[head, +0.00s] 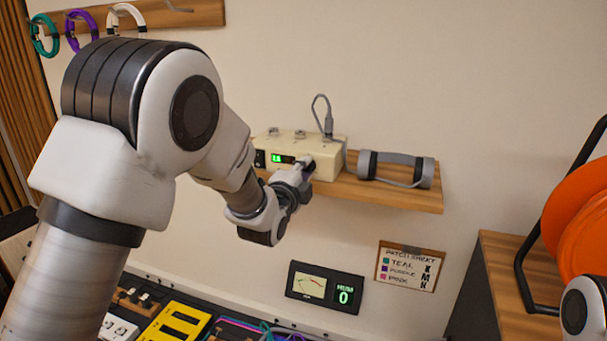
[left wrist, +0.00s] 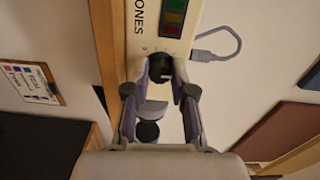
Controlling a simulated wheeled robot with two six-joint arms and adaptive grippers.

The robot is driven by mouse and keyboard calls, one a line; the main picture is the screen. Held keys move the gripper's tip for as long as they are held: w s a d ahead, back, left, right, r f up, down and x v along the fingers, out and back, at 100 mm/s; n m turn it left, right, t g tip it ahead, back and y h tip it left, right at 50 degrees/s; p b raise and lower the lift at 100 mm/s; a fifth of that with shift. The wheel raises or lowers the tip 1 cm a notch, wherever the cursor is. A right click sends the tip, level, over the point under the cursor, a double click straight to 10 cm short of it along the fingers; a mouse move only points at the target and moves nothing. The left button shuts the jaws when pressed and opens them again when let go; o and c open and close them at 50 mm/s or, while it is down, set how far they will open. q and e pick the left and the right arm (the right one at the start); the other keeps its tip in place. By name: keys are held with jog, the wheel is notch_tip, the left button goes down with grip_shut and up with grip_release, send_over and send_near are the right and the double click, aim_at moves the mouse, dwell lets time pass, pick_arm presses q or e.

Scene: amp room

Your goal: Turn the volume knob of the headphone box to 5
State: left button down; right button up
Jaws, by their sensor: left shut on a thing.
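The cream headphone box (head: 328,146) sits on a wooden wall shelf, with a small green-lit display (head: 282,159) on its front; its digits are too small to read surely. In the left wrist view the box (left wrist: 150,28) shows part of the lettering "ONES" and coloured lights. The dark volume knob (left wrist: 160,68) sits between the fingertips of my left gripper (left wrist: 159,75). My left gripper (head: 303,178) reaches the box front from the left and is shut on the knob. The knob's pointer is not clear. My right gripper is out of view.
Grey headphones (head: 398,160) lie on the shelf (head: 400,197) right of the box. A grey cable (head: 328,120) loops up from the box. Below are a meter panel (head: 324,286) and a patch sheet (head: 407,267). An orange reel (head: 580,220) stands at right.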

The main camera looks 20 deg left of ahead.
pick_arm(q)
jog(key=shift+m, duration=0.5)
jog(key=c, duration=1)
grip_release()
jog(key=s, duration=1.2)
jog(key=shift+a, duration=0.15)
